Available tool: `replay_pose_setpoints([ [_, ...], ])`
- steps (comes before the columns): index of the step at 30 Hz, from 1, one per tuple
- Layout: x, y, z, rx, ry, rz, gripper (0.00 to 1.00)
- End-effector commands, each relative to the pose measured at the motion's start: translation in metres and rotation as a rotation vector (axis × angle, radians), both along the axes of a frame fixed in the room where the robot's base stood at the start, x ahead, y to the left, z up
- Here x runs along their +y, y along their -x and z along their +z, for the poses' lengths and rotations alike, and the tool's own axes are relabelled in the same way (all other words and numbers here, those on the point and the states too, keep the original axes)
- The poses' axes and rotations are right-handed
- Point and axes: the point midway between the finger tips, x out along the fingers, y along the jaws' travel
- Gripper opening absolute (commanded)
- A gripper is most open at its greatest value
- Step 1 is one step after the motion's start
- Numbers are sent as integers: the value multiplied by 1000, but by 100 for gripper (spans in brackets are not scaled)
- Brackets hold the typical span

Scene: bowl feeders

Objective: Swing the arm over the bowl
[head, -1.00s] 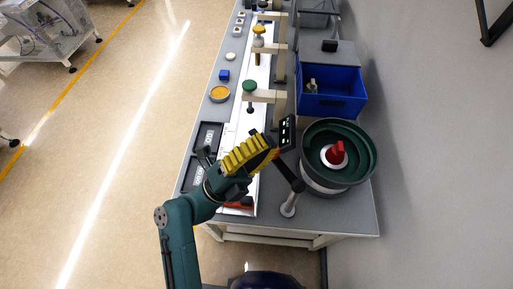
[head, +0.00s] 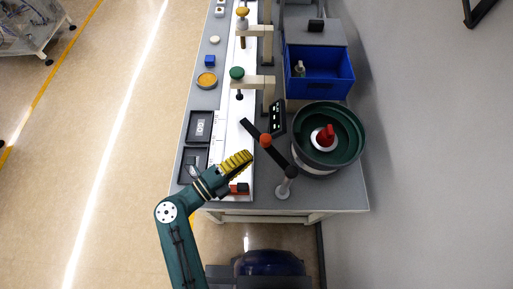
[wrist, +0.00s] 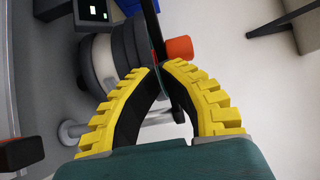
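The swing arm is a black bar (head: 279,157) with an orange knob (head: 265,140), on a post (head: 284,188) at the table's near right. It points up-left, away from the bowl, its free end over the white strip. The green bowl (head: 352,126) with a red centre piece stands right of the bar. My gripper (head: 249,155) has yellow ribbed fingers and is just lower-left of the knob. In the wrist view, the fingertips (wrist: 160,67) nearly meet and hold nothing I can make out. The orange knob (wrist: 179,48) shows just beyond them, with the black bar passing behind.
A small display panel (head: 277,117) stands between the bar and the bowl. A blue bin (head: 320,90) is behind the bowl. Dark trays (head: 190,166) lie on the table's left. Posts with a green knob (head: 237,73) and a yellow knob (head: 242,12) stand farther back.

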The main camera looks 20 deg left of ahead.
Motion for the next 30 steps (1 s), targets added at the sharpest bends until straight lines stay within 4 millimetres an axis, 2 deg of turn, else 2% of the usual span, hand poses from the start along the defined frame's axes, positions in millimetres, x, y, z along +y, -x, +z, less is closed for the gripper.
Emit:
replay_pose_setpoints([
  [3, -11, -19, 0, 0, -1, -3, 0],
  [7, -16, -30, 0, 0, -1, -2, 0],
  [23, -18, -35, 0, -1, 0, -13, 0],
  [30, -25, -47, -1, -3, -2, -111, 0],
])
